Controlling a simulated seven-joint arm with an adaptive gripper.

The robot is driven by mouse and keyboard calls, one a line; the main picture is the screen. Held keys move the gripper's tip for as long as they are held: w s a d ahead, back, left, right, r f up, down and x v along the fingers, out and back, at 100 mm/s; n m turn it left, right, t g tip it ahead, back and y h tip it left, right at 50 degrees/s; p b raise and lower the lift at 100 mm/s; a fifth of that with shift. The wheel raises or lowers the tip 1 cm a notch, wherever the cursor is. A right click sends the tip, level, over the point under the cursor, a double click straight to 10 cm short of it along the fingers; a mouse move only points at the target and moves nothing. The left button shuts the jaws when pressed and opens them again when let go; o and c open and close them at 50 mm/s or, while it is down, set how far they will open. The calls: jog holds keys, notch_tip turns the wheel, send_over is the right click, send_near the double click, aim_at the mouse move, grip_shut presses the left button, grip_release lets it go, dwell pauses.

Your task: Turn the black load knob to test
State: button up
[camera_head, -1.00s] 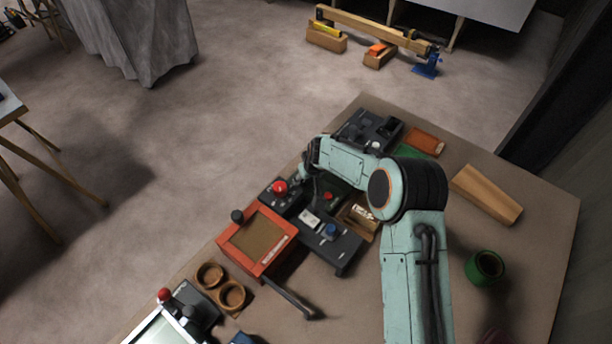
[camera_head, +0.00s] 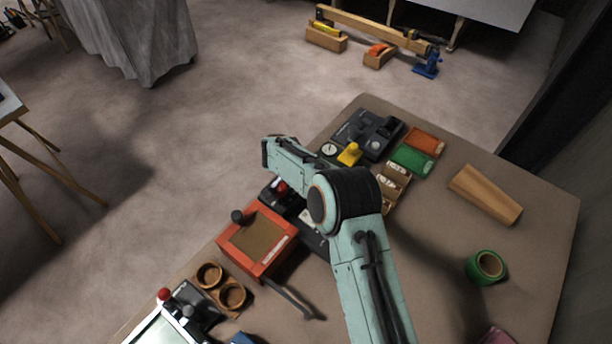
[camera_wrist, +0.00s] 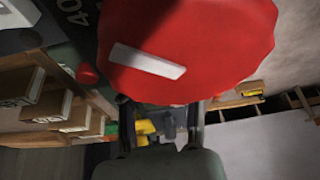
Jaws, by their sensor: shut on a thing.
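A red knob (camera_wrist: 187,45) with a white bar on its face fills the top of the wrist view. My gripper (camera_wrist: 160,108) is shut on this red knob, with a finger at each side of its lower edge. In the head view the red knob (camera_head: 281,186) shows at the left end of a dark panel, partly hidden by my arm. No load label is legible, so I cannot tell which knob is the load knob.
The red-orange box (camera_head: 276,262) sits close beside the panel. A yellow knob (camera_head: 349,156) and a dark unit (camera_head: 368,133) are behind my arm. Wooden cups (camera_head: 231,294) stand in front. The bench's right side is mostly open around a green roll (camera_head: 487,266).

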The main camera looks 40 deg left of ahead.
jog(key=m+h, duration=0.2)
jog(key=m, duration=0.3)
jog(key=shift+f+m, duration=0.15)
jog(key=shift+m, duration=0.15)
jog(key=m+g+h, duration=0.1)
jog(key=m, duration=0.3)
jog(key=shift+m+h, duration=0.3)
jog(key=shift+h, duration=0.1)
jog(key=shift+g, duration=0.3)
jog(key=o, duration=1.1)
jog(key=shift+o, duration=0.3)
jog(key=v, duration=0.7)
jog(key=shift+s+r, duration=0.15)
jog(key=shift+r, duration=0.15)
